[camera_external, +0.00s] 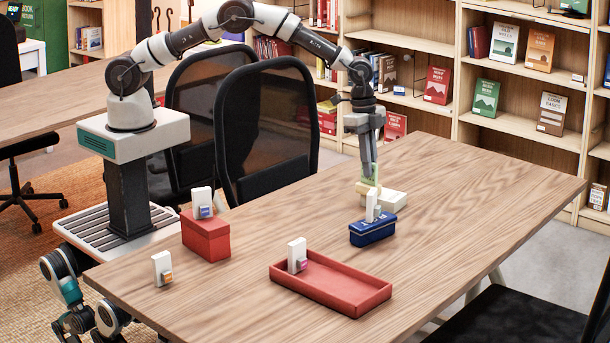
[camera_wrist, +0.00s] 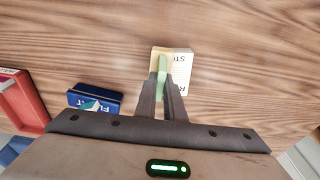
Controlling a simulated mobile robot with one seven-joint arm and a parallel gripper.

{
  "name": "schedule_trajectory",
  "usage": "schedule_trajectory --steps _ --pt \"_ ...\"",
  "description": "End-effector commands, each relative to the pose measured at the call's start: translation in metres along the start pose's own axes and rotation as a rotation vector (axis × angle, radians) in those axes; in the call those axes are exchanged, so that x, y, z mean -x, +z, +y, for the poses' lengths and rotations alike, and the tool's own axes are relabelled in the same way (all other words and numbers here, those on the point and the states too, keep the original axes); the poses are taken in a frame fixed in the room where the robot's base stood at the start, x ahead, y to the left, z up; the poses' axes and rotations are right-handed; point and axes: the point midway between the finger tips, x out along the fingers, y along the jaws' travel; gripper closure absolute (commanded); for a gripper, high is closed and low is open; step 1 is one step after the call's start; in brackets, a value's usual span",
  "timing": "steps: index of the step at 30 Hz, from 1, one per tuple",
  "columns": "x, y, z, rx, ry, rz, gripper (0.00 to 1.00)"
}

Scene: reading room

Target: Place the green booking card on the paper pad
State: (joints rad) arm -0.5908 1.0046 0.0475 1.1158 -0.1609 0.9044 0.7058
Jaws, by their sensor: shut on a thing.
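My gripper (camera_external: 369,178) points down at the far part of the table and is shut on the green booking card (camera_external: 374,171). In the wrist view the green card (camera_wrist: 162,64) shows edge-on as a thin strip between the fingertips (camera_wrist: 163,88). The paper pad (camera_external: 397,199) is a pale block on the table just below the gripper. In the wrist view the printed, cream-and-white pad (camera_wrist: 181,66) lies behind and under the card. The fingers hide part of the pad. I cannot tell whether the card touches it.
A dark blue box (camera_external: 373,231) with a white tag stands close in front of the pad. A red box (camera_external: 206,238), a shallow red tray (camera_external: 340,287) and a small white tag holder (camera_external: 162,268) stand nearer. Bare wood (camera_external: 450,180) lies right of the pad.

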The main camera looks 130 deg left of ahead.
Motion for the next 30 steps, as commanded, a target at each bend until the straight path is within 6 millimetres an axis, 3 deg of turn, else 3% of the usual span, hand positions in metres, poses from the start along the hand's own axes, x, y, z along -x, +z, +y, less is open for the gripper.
schedule_trajectory --steps 5,6,9,20,23,30 --pt "-0.004 0.001 0.0 0.0 0.0 0.0 1.0" --pt "-0.003 0.0 0.0 0.0 0.0 0.0 0.86" --pt "-0.003 0.001 0.0 0.0 0.0 -0.001 0.73" --pt "0.004 0.0 0.0 0.0 0.0 0.0 0.73" --pt "0.017 -0.001 -0.001 0.0 -0.001 0.002 0.73" --pt "0.069 -0.001 -0.001 -0.001 -0.002 0.002 0.73"
